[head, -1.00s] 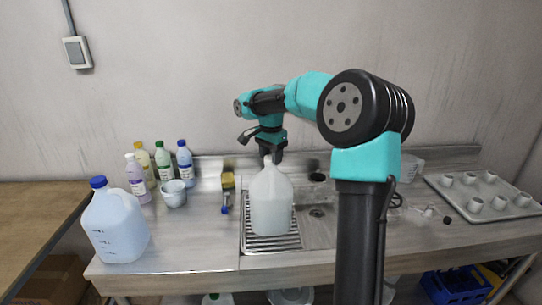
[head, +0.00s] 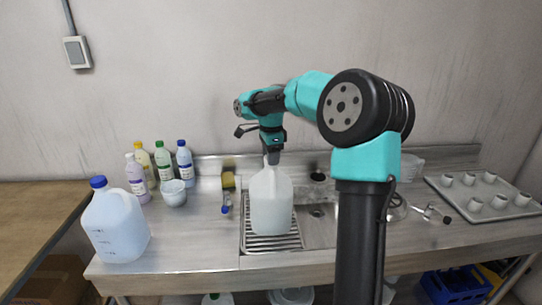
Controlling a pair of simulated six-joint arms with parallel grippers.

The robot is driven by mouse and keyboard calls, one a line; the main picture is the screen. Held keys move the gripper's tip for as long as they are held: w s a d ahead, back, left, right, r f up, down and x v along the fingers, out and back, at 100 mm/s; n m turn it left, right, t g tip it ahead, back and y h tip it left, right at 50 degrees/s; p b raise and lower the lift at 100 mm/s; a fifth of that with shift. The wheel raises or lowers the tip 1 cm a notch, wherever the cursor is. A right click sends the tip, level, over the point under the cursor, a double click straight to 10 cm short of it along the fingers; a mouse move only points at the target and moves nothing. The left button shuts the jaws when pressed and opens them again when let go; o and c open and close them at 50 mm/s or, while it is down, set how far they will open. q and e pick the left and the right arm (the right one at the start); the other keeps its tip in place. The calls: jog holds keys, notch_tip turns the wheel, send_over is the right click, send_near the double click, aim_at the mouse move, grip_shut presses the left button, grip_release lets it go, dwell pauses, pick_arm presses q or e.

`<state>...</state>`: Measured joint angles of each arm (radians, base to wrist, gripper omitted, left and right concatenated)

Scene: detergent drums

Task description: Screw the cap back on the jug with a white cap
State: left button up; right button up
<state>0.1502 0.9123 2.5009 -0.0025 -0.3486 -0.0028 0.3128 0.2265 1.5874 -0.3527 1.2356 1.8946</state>
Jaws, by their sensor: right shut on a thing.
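A translucent white jug (head: 271,205) stands upright on the ribbed drainer (head: 272,243) in front of the sink. My right gripper (head: 272,157) points straight down at the jug's mouth. It is shut at the mouth, and the white cap is too hidden by the fingers to make out clearly. A second jug with a blue cap (head: 98,182) stands at the left front of the counter. My left gripper is not in view.
Several small bottles (head: 160,160) and a white mortar (head: 173,193) stand at the back left. A yellow sponge (head: 228,180) and a blue-tipped brush (head: 225,208) lie left of the drainer. A tray of white cups (head: 488,186) is at the far right.

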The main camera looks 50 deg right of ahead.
jog(key=shift+f+m, duration=0.1)
jog(key=shift+m, duration=0.7)
jog(key=shift+m, duration=1)
jog(key=m, duration=0.3)
jog(key=shift+m, duration=0.4)
jog(key=o, duration=0.7)
jog(key=shift+o, duration=0.4)
